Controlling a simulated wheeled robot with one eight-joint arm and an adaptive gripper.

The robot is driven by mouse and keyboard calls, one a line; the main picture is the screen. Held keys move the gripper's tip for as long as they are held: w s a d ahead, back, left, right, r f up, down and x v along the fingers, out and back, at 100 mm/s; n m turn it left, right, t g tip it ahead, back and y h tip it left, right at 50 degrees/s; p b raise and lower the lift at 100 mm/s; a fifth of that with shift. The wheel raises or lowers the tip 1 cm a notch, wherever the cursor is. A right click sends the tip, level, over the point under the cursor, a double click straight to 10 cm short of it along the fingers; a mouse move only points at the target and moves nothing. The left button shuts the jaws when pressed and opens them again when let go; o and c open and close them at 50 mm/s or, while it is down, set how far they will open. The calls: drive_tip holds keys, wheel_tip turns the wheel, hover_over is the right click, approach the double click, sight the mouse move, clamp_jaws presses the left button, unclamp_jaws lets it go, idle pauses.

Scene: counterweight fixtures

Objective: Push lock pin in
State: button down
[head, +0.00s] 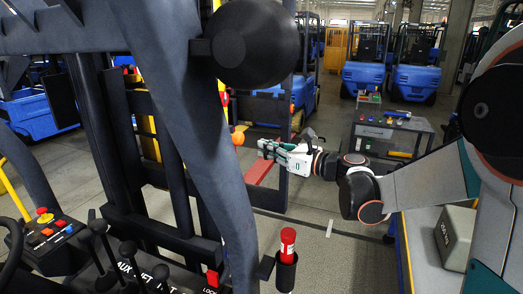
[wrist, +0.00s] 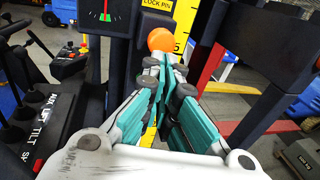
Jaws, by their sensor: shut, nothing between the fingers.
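The lock pin shows as a round orange knob (wrist: 161,39) in the wrist view, just under a yellow label reading "LOCK PIN" (wrist: 158,5). My gripper (head: 264,147) is shut and empty, right of the knob in the head view. In the wrist view my gripper's fingertips (wrist: 161,62) point at the knob, just below it in the picture. I cannot tell whether they touch it. The pin's shaft is hidden.
A dark slanted upright (head: 205,130) stands left of my gripper in the head view. A lever console (head: 130,262) is at lower left, and a red cylinder (head: 288,240) sits in a black holder. A red fork (head: 260,172) lies below my gripper. A cart (head: 391,122) stands behind.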

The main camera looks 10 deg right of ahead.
drive_tip(key=v, duration=0.7)
drive_tip(key=shift+s+d+b, duration=0.15)
drive_tip(key=shift+s+b, duration=0.1)
drive_tip(key=shift+b, duration=0.2)
drive_tip(key=shift+f, duration=0.2)
